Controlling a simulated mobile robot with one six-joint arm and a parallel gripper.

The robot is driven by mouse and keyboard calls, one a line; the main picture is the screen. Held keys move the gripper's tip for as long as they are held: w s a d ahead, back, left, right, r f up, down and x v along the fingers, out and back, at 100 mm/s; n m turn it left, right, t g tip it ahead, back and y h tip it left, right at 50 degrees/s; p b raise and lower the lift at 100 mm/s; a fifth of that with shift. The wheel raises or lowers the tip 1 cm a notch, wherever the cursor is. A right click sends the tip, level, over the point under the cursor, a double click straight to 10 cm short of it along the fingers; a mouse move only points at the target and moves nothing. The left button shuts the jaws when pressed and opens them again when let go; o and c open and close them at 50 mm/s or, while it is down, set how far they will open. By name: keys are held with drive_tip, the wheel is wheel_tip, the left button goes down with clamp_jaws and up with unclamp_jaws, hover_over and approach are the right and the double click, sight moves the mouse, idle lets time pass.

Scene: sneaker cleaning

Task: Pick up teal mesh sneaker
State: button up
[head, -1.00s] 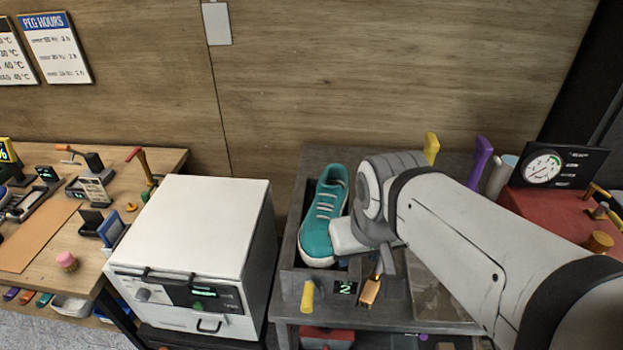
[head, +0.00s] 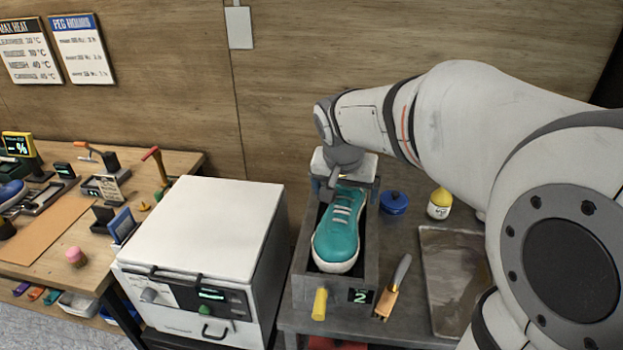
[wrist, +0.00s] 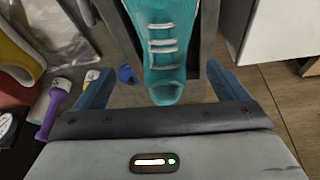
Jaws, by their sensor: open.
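The teal mesh sneaker (head: 337,240) lies in a grey bin (head: 300,285) marked 2, with its white-edged toe toward the front. My gripper (head: 343,180) is over the sneaker's heel end at the back of the bin. In the wrist view the sneaker (wrist: 161,55) shows its pale laces and its heel opening between my gripper's two blue fingers (wrist: 162,92). The fingers are wide apart, one on each side of the heel, and hold nothing. I cannot tell how far above the bin the fingertips are.
A white box-shaped machine (head: 200,230) stands close left of the bin. A blue lidded jar (head: 394,202), a yellow-topped bottle (head: 439,204), a brush (head: 393,288) and a metal tray (head: 453,265) are on the right. A yellow handle (head: 320,304) is at the bin's front.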

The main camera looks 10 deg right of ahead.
sight(343, 202)
drive_tip(key=shift+w+a+f, duration=0.1)
drive_tip(key=shift+w+f, duration=0.2)
drive_tip(key=shift+w, duration=0.3)
drive_tip(key=shift+w+f, duration=0.2)
drive_tip(key=shift+f, duration=0.1)
drive_tip(key=p+x, duration=0.1)
drive_tip(key=x, duration=0.5)
drive_tip(key=shift+f, duration=0.45)
drive_tip(key=shift+c, duration=0.4)
drive_tip(key=c, duration=1.2)
